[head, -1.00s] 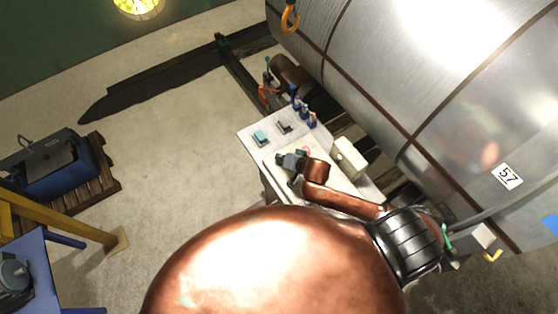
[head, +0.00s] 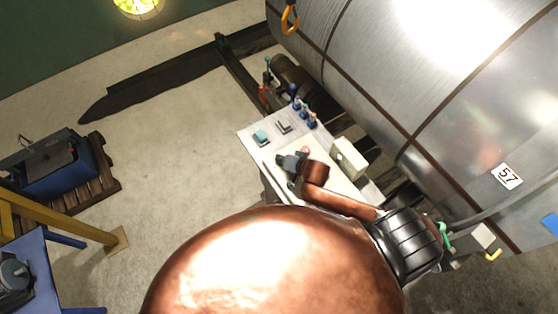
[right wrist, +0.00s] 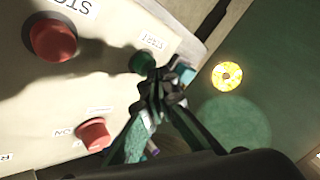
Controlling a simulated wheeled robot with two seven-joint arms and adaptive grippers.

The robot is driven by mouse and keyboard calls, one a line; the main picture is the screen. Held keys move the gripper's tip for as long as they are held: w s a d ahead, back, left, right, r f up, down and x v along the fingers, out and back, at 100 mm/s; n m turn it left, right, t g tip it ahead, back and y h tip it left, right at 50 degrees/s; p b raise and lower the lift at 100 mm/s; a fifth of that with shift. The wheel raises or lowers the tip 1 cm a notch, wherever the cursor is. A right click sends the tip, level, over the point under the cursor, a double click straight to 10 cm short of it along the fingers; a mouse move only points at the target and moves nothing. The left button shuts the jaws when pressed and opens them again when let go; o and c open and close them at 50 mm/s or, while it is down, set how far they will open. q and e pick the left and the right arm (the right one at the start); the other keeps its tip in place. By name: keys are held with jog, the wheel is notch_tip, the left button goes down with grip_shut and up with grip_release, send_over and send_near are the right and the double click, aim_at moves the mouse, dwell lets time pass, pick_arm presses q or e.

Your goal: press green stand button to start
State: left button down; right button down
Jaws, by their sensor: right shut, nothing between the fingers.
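The green button (right wrist: 141,61) sits on a pale control panel (right wrist: 110,75) beside a START label (right wrist: 152,40) in the right wrist view. My right gripper (right wrist: 158,88) is shut and empty. Its fingertips appear just below the green button and overlap its lower edge; I cannot tell whether they touch it. In the head view my right gripper (head: 284,161) is over the pale stand top (head: 337,181), and the green button cannot be made out there. My left gripper is not in view.
A large red STOP button (right wrist: 52,40) and a smaller red button (right wrist: 93,135) share the panel. A white box (head: 349,157) and several small blue-based items (head: 304,112) stand near the gripper. A big metal cylinder (head: 400,70) rises behind the stand.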

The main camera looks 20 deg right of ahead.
jog(key=shift+f, duration=0.35)
dwell(0.6)
jog(key=shift+r+p, duration=0.95)
jog(key=shift+p, duration=0.2)
notch_tip(320, 180, up, 5)
jog(key=p, duration=0.5)
jog(key=shift+r+p, duration=0.1)
jog(key=shift+p, duration=0.3)
